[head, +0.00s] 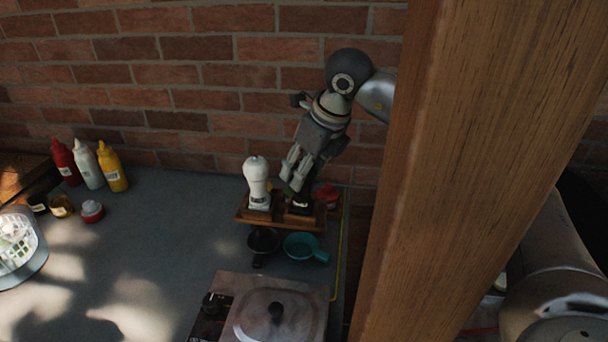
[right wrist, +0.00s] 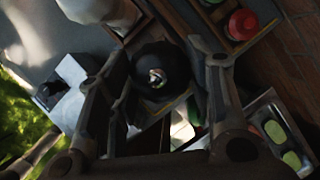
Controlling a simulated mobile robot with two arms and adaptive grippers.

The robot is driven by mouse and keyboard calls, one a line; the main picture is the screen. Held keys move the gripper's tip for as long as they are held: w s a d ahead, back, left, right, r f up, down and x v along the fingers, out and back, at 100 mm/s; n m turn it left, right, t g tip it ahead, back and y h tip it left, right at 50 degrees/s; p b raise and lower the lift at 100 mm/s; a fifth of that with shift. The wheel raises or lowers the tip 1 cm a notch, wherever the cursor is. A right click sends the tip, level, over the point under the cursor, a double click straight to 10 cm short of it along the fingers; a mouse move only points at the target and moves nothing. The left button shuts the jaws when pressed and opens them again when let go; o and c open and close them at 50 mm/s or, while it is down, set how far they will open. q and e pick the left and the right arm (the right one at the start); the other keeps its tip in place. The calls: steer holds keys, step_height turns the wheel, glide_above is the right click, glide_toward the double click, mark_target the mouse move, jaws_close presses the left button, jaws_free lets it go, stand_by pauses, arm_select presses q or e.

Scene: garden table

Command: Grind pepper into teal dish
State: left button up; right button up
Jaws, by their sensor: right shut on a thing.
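The teal dish (head: 303,248) with a short handle sits on the grey table, just in front of a small wooden rack (head: 246,216). A dark pepper grinder (head: 300,205) stands at the rack's right side, mostly hidden by my right gripper (head: 297,172). My right gripper reaches down from above and is shut on the dark grinder. In the right wrist view, the grinder's round black top with a silver knob (right wrist: 157,72) shows between the two fingers. The dish cannot be made out there. My left gripper is in neither view.
A white grinder (head: 257,182) stands left of the dark one. A black dish (head: 263,243) is beside the teal dish. A lidded grill (head: 275,310) is in front. Sauce bottles (head: 88,165) stand at left. A wooden post (head: 470,150) blocks the right side.

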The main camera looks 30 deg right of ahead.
steer(key=shift+a+m+h+b, duration=0.1)
steer(key=shift+m+h+b, duration=0.55)
steer(key=shift+m, duration=0.85)
steer(key=shift+r, duration=0.1)
steer(key=o, duration=1)
steer(key=v, duration=1.2)
steer(key=shift+s, duration=0.15)
steer(key=shift+o, duration=0.2)
